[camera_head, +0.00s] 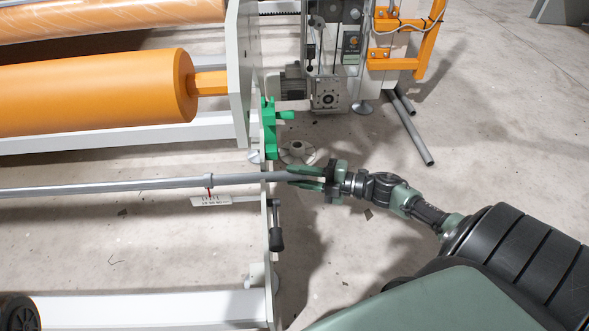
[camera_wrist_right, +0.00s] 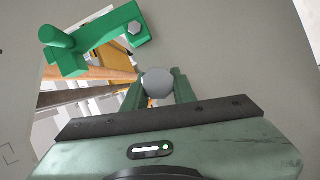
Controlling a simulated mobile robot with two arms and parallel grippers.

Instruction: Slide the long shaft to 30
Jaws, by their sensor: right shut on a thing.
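The long grey shaft (camera_head: 110,188) runs across the head view from the left edge to my right gripper. The scale's numbers are too small to read. My left gripper is not in view.
A green clamp lever (camera_head: 270,128) is on the frame's end plate (camera_head: 240,75), above the shaft. A black-handled crank (camera_head: 277,238) hangs below it. Orange rollers (camera_head: 95,92) lie behind. Loose grey tubes (camera_head: 412,130) and open concrete floor are at the right.

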